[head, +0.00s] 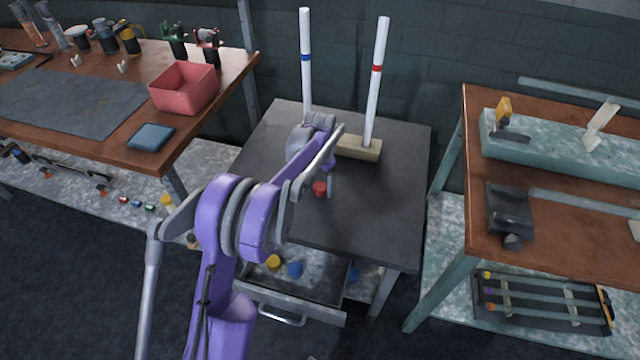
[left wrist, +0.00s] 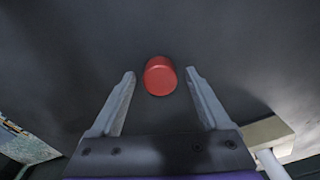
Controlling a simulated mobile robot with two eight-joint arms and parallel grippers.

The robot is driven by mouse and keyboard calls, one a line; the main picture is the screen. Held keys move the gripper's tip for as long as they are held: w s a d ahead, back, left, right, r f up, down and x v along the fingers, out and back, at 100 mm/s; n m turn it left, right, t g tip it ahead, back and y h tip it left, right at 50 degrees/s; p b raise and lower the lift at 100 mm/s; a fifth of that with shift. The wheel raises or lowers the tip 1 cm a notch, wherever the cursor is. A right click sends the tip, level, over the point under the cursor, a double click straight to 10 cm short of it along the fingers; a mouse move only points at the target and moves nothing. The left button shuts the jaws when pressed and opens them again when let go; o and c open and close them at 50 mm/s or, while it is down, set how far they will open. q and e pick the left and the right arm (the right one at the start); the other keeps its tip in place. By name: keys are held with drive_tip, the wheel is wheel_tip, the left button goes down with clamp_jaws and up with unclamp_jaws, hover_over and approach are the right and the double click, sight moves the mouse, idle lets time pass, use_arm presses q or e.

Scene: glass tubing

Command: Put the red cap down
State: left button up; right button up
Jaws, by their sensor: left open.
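The red cap (head: 320,188) stands on the dark top of the small table (head: 378,220), near its middle. In the left wrist view the red cap (left wrist: 160,76) lies between and slightly beyond the fingertips, with a gap on both sides. My left gripper (left wrist: 159,75) is open and empty; in the head view it (head: 328,180) is just beside the cap, partly hidden by my own arm. My right gripper is in neither view.
A wooden block (head: 360,149) holds two upright white tubes, one blue-banded (head: 306,60), one red-banded (head: 377,75), behind the cap. An open drawer (head: 310,290) below the tabletop holds yellow and blue caps. The tabletop right of the cap is clear.

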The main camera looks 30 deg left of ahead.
sight(320, 186)
use_arm(q)
drive_tip(key=shift+r, duration=0.35)
wheel_tip(320, 186, up, 12)
drive_tip(key=p, duration=0.2)
drive_tip(key=s+d+r+t, duration=0.2)
drive_tip(key=s+d+r, duration=0.2)
drive_tip(key=s+d, duration=0.7)
drive_tip(key=s+d+f+t, duration=0.1)
drive_tip(key=s+d+f, duration=0.1)
drive_tip(key=s, duration=0.8)
drive_tip(key=s+d+f+n+t, duration=0.1)
drive_tip(key=s+d+f+t, duration=0.1)
drive_tip(key=s+f, duration=0.3)
drive_tip(key=s, duration=0.4)
drive_tip(key=shift+s+f+n, duration=0.3)
drive_tip(key=shift+s, duration=0.1)
